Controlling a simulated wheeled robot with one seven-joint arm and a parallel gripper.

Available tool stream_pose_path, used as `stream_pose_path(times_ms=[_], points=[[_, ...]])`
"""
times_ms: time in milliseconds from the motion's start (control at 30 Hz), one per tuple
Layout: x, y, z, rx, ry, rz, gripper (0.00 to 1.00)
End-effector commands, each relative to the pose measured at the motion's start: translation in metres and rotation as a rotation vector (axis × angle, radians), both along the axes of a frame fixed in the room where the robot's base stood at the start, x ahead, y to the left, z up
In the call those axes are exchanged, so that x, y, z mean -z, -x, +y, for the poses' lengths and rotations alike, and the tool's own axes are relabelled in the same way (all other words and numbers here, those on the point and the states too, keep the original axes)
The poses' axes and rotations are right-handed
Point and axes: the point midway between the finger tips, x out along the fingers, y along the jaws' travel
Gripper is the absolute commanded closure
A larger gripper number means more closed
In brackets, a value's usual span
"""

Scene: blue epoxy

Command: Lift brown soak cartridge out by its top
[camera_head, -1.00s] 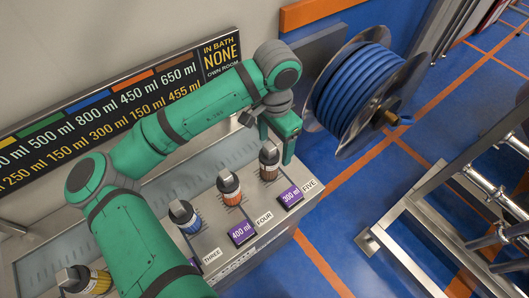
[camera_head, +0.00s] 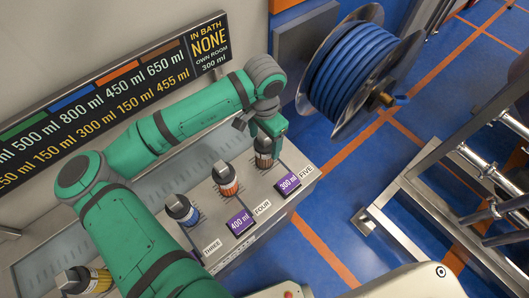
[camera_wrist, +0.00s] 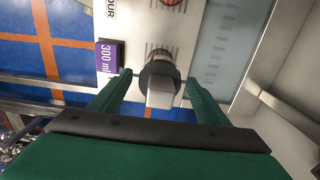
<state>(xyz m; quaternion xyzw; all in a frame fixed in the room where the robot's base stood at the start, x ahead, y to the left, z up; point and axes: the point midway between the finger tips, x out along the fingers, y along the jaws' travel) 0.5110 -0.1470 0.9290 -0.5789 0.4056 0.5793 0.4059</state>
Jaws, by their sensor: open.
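The brown soak cartridge (camera_head: 263,160) stands upright in the bench slot by the label FIVE, its dark collar and grey top block partly hidden by my gripper (camera_head: 267,143). In the wrist view the cartridge's grey top (camera_wrist: 160,95) and dark round collar lie between my two green fingers. My gripper (camera_wrist: 158,78) is open around the top, with a visible gap on each side. The orange-banded cartridge (camera_head: 226,180) at FOUR, a blue one (camera_head: 181,211) at THREE and a yellow one (camera_head: 84,281) stand to the left.
A purple 300 ml display (camera_head: 288,184) sits in front of the brown cartridge, and a 400 ml one (camera_head: 239,222) by FOUR. A volume sign (camera_head: 130,95) hangs on the wall behind. A blue hose reel (camera_head: 350,70) and a metal frame (camera_head: 400,195) stand to the right.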

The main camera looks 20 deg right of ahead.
Motion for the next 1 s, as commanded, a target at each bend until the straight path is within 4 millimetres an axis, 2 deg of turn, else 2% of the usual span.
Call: stream_pose_path(times_ms=[100,200,467,733,1000], points=[[0.015,0.000,0.000,-0.001,-0.001,0.001,0.31],[0.022,0.000,0.000,-0.001,0.000,0.001,0.31],[0.024,0.000,0.000,0.000,0.001,0.000,0.31],[0.024,0.000,0.000,0.000,0.001,0.000,0.95],[0.023,0.000,0.000,0.000,0.001,0.000,0.97]])
